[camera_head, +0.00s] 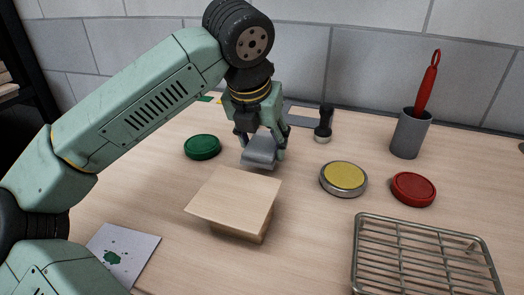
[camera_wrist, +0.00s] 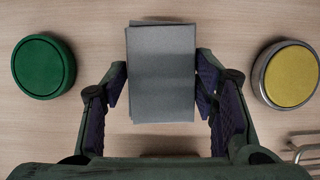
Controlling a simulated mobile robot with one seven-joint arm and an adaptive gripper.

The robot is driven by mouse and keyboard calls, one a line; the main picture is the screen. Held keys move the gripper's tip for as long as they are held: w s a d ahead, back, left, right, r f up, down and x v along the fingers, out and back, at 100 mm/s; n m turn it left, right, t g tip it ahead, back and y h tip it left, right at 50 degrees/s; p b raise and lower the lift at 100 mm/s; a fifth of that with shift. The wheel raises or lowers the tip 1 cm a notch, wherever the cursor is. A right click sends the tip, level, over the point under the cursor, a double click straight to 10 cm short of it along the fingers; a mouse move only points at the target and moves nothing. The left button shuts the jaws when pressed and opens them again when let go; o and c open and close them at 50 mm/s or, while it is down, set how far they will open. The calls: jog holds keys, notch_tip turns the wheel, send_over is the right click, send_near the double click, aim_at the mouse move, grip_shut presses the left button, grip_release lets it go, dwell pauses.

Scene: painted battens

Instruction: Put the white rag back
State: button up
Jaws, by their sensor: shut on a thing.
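My gripper (camera_head: 258,138) is shut on a folded cloth (camera_head: 260,153) that looks grey rather than white. In the wrist view the cloth (camera_wrist: 162,75) is a flat, layered rectangle between the two fingers (camera_wrist: 162,100). It is at or a little above the table behind the wooden block; I cannot tell whether it touches the table. A pale sheet (camera_head: 138,246) with dark green blotches lies flat at the front left; I cannot tell whether it is cloth or paper. A flat grey panel (camera_head: 303,117) lies at the back, partly hidden by my gripper.
A pale wooden block (camera_head: 235,198) stands in front of my gripper. A green lid (camera_head: 202,147) lies left; a yellow-topped tin (camera_head: 344,178) and red lid (camera_head: 413,188) lie right. A wire rack (camera_head: 423,255), dark-handled tool (camera_head: 324,123) and grey cup (camera_head: 409,134) with red tool stand further right.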

aim_at(261, 146)
jog(key=shift+f, duration=1.65)
jog(key=o, duration=1)
jog(key=shift+o, duration=0.2)
jog(key=shift+r, duration=0.1)
jog(key=shift+r, duration=0.35)
jog(key=v, duration=1.1)
jog(key=shift+r+b, duration=0.3)
jog(key=shift+s+a, duration=0.1)
